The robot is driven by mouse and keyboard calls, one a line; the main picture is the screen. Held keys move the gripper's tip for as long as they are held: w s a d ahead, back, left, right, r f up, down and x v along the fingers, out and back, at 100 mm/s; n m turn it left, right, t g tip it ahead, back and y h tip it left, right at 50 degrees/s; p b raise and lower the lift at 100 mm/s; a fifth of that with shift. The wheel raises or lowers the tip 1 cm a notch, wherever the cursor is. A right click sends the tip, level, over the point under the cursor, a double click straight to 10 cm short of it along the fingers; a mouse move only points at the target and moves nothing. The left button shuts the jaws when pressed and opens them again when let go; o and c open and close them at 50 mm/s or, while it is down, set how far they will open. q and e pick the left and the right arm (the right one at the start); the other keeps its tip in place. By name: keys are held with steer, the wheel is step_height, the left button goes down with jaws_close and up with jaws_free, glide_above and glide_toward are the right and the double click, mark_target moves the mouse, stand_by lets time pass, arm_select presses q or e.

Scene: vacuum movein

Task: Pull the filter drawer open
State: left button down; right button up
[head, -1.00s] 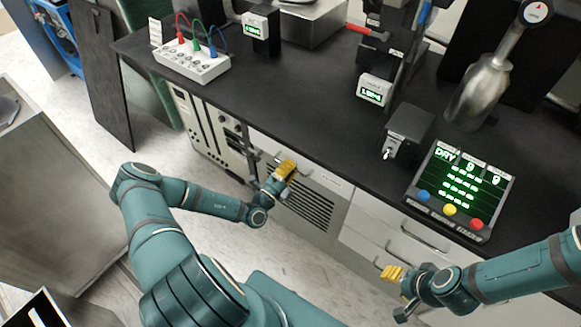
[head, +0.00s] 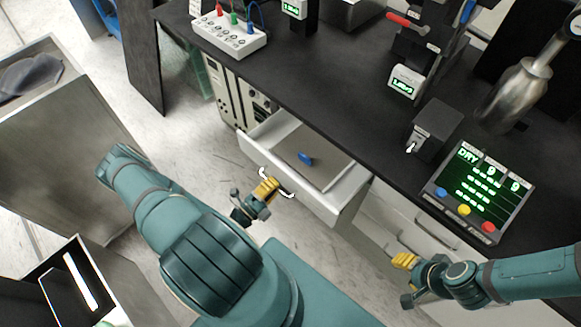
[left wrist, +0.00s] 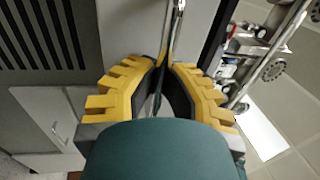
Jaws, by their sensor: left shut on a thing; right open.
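The filter drawer (head: 345,187) is pulled out from under the black bench, and its inside shows in the head view. A grey flat panel with a blue knob (head: 306,158) lies inside it. My left gripper (head: 268,188) is at the drawer's front, shut on the bar handle (head: 283,187). In the left wrist view the yellow fingers of this gripper (left wrist: 166,68) close around the metal handle bar (left wrist: 178,22). My right gripper (head: 404,261) is open and empty, in front of the drawers at the right.
The black bench (head: 330,110) carries a white box with coloured leads (head: 230,35), a small black box (head: 434,128) and a display panel with coloured buttons (head: 474,188). Closed drawers (head: 415,225) are at the right. A grey metal cabinet (head: 60,150) stands at the left.

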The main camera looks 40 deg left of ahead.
arm_select(q)
steer(key=r+v, duration=0.1)
steer(key=v, duration=0.6)
steer(key=shift+s+r, duration=0.2)
steer(key=shift+s, duration=0.1)
steer(key=c, duration=1)
jaws_free()
steer(key=v, duration=1.2)
steer(key=shift+a, duration=0.1)
